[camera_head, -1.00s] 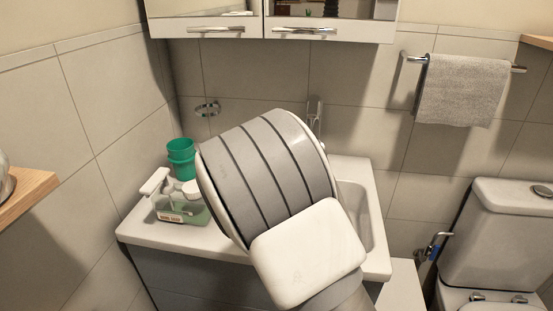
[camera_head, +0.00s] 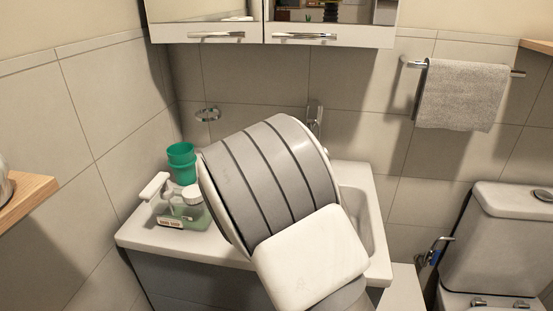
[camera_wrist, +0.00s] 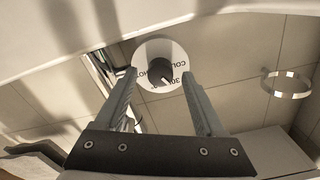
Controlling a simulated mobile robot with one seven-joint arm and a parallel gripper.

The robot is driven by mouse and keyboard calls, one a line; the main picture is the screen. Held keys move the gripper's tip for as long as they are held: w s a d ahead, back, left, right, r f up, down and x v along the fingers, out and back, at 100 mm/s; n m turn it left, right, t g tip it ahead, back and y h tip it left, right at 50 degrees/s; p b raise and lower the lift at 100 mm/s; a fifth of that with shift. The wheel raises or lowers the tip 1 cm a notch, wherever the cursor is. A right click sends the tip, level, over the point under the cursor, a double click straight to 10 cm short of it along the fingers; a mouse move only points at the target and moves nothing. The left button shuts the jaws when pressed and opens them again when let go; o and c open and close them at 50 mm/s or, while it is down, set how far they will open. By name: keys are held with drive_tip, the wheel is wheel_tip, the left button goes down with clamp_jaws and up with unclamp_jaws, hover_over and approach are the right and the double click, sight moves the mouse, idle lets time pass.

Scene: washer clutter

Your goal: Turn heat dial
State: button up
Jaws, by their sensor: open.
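The heat dial (camera_wrist: 148,82) is a white round disc on the tiled wall in the wrist view. It carries dark lettering, part of which reads "COLD" and "30". A dark knob (camera_wrist: 160,70) stands out at its centre. My gripper (camera_wrist: 160,74) is open, one finger at each side of the disc, with the knob between the fingertips in the picture. I cannot tell whether the fingers reach past the knob or touch it. In the head view my own arm covers the middle of the sink area, and the gripper and dial are hidden.
A white sink counter (camera_head: 225,247) holds a green cup (camera_head: 182,160) and a pump bottle (camera_head: 178,205) at the left. A mirror cabinet (camera_head: 270,37) hangs above. A metal ring holder (camera_wrist: 288,84) is right of the dial. A grey towel (camera_head: 460,95) and toilet (camera_head: 495,240) are at right.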

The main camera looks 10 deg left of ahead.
drive_tip(key=s+p, duration=0.1)
drive_tip(key=s, duration=0.6)
drive_tip(key=shift+s+d, duration=0.2)
drive_tip(key=shift+r, duration=0.1)
